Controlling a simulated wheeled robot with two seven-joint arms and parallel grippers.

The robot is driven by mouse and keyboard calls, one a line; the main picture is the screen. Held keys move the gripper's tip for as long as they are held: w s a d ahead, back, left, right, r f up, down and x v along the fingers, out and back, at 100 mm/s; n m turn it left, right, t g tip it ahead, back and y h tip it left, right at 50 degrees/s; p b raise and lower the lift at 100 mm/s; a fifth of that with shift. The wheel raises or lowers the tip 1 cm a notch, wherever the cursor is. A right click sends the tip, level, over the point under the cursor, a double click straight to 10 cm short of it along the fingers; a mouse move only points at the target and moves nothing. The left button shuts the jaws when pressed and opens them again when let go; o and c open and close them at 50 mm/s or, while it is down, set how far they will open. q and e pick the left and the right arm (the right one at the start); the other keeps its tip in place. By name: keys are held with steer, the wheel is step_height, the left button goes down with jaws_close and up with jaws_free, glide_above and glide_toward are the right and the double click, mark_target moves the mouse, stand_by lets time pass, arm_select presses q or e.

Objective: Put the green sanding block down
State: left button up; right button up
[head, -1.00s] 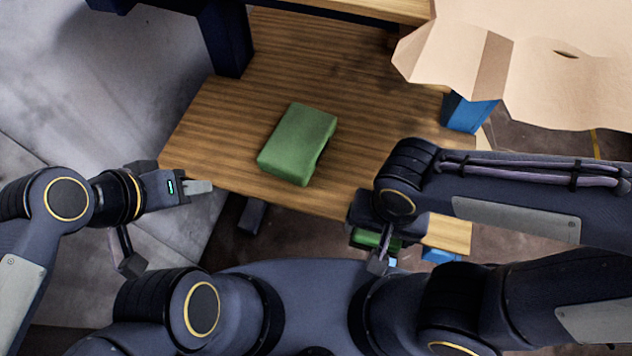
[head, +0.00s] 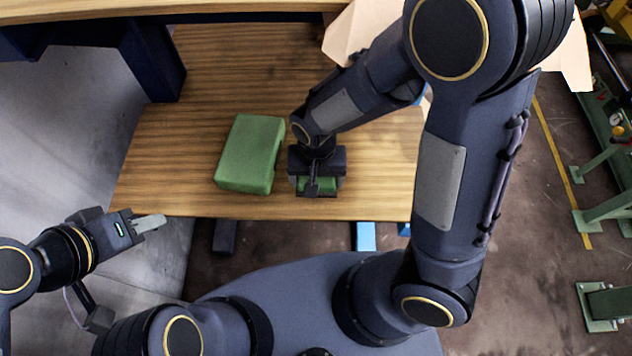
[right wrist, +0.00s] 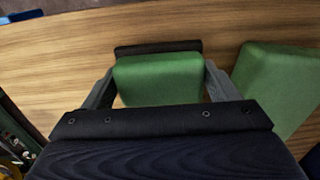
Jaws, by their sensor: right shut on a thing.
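The green sanding block (head: 318,185) is in my right gripper (head: 317,190), just right of a larger green block in the head view. In the right wrist view the held block (right wrist: 158,79) sits between the two grey fingers, with a dark strip along its far side. My right gripper points down over the wooden surface (head: 375,170). I cannot tell whether the held block touches the wood. My left gripper (head: 150,223) is off the surface's left front corner, away from the blocks; its finger opening does not show clearly.
The larger green block (head: 250,153) lies on the wood and shows in the right wrist view (right wrist: 280,90), with a narrow gap to the held block. Bare wood lies behind and right of my right gripper. An open cardboard box (head: 350,35) is at the back.

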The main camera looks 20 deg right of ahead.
steer(key=shift+w+f, duration=0.15)
steer(key=shift+f, duration=1.65)
steer(key=shift+f+b, duration=0.25)
steer(key=shift+b, duration=0.05)
steer(key=o, duration=1)
steer(key=shift+r, duration=0.1)
steer(key=shift+c, duration=0.2)
